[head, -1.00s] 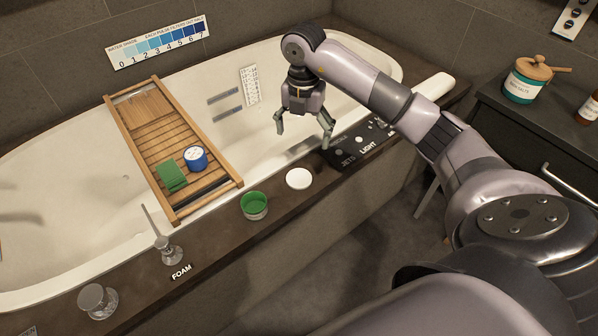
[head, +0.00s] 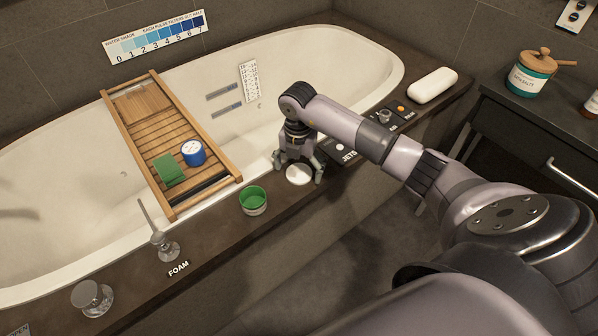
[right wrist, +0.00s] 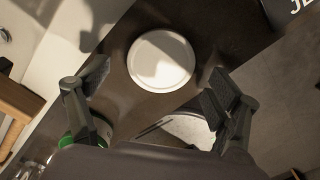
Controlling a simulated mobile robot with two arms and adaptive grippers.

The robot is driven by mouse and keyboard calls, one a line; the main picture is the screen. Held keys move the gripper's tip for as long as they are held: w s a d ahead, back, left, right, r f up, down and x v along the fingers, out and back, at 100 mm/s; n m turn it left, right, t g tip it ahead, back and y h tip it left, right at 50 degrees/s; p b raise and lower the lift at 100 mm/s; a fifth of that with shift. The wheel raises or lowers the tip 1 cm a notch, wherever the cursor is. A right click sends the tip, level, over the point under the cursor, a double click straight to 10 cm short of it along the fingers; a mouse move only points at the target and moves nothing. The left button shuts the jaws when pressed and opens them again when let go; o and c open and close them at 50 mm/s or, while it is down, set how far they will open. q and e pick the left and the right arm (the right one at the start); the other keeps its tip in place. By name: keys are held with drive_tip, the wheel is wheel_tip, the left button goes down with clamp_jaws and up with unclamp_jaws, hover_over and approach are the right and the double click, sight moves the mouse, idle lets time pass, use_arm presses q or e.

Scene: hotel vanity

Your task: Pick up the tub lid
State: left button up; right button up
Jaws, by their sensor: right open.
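The tub lid (head: 299,174) is a flat white disc lying on the dark tub ledge. In the right wrist view the lid (right wrist: 160,60) lies ahead of and between the two spread fingers. My right gripper (head: 299,175) is open and empty, pointing down just above the lid, with a finger to either side of it. In the right wrist view my right gripper (right wrist: 155,92) shows a wide gap between its pads. The green open tub (head: 253,199) stands on the ledge to the left of the lid. My left gripper is not in view.
A control panel marked JETS (head: 342,151) lies right of the lid. A wooden bath tray (head: 133,115) with a green cloth (head: 169,169) and a blue-and-white tub (head: 193,152) spans the bath. A faucet handle (head: 163,243) stands on the ledge at left. A white cushion (head: 432,86) lies far right.

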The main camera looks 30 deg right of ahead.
drive_tip(key=shift+f, duration=0.25)
drive_tip(key=shift+c, duration=0.4)
drive_tip(key=c, duration=0.7)
drive_tip(key=shift+r, duration=0.1)
